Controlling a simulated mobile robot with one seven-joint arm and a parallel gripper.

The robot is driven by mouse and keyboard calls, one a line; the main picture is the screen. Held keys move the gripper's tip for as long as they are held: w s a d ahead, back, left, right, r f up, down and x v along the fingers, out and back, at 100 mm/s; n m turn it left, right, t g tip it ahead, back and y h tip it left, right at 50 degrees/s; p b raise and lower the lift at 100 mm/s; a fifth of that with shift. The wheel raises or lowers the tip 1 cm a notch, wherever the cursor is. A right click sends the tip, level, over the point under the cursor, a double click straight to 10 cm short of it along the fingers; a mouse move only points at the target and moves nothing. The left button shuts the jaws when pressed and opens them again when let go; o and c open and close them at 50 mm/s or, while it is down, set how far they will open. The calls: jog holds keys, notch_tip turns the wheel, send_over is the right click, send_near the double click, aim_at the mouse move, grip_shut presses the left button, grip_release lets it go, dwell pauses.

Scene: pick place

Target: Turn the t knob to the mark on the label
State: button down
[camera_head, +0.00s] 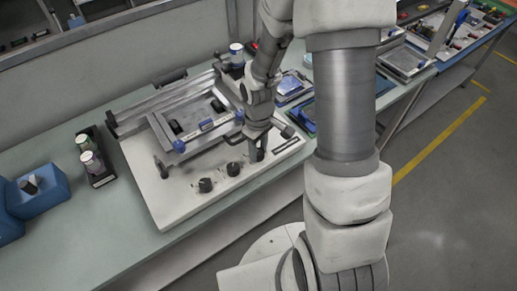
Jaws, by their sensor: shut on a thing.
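My gripper (257,146) points down at the right part of a pale panel board (185,211). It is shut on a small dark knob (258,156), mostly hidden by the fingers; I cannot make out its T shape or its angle. Two more dark knobs stand to its left on the board, a near one (205,185) and one between (233,169). A dark upright lever (161,168) stands farther left. The label and its mark are too small to make out.
A grey metal fixture (170,130) with blue knobs stands on the board behind the knobs. A black tray (101,179) with two small jars and blue bins (39,190) are at the left. Blue trays (292,88) lie to the right. Bare green bench (120,235) shows in front.

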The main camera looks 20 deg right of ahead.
aim_at(259, 152)
dwell(0.3)
jog(key=shift+c, duration=2.3)
grip_release()
notch_tip(259, 152, up, 18)
jog(key=p, duration=0.2)
jog(key=shift+f, duration=0.25)
jog(key=s+r+m+t, duration=0.5)
jog(key=s+r+m, duration=0.1)
jog(key=s+r, duration=0.7)
jog(key=shift+s+r+m+t, duration=0.15)
jog(key=shift+r+m+t, duration=0.1)
jog(key=shift+m+t, duration=0.05)
